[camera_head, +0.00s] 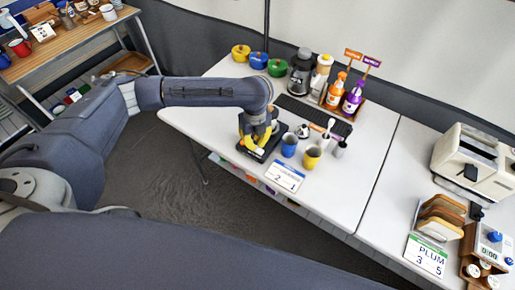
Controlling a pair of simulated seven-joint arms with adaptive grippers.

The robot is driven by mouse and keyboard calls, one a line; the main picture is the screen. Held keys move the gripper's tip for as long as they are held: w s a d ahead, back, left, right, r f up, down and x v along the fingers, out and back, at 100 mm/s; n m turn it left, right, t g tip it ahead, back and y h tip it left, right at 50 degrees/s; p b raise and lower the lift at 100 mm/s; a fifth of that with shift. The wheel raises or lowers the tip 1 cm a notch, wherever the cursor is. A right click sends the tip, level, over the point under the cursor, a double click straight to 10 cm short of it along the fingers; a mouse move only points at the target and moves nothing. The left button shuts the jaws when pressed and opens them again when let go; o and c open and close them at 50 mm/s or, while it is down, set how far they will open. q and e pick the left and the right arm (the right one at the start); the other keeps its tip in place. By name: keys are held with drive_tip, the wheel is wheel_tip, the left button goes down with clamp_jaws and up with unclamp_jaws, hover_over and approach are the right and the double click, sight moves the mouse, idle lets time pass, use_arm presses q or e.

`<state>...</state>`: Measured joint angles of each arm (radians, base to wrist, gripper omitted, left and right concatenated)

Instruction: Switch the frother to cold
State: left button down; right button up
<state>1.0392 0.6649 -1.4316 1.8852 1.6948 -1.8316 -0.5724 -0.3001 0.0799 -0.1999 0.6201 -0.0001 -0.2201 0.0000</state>
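My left gripper (262,137) points down over the white table, above a dark square base (254,153). Yellow parts (246,138) show around the gripper, and I cannot tell what they belong to. The frother is not clearly identifiable; the item on the dark base may be it, but my gripper covers most of it. No hot or cold setting can be read. Whether the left fingers are open or shut, or touch anything, is too small to see. My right gripper is out of view.
A blue cup (289,146) and a yellow cup (312,156) stand just right of the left gripper. Behind are a black mat (292,104), a dark appliance (300,78), orange and purple bottles (352,100) and lidded pots (259,60). A toaster (470,160) stands far right.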

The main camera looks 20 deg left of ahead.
use_arm(q)
drive_tip(key=shift+r, duration=2.1)
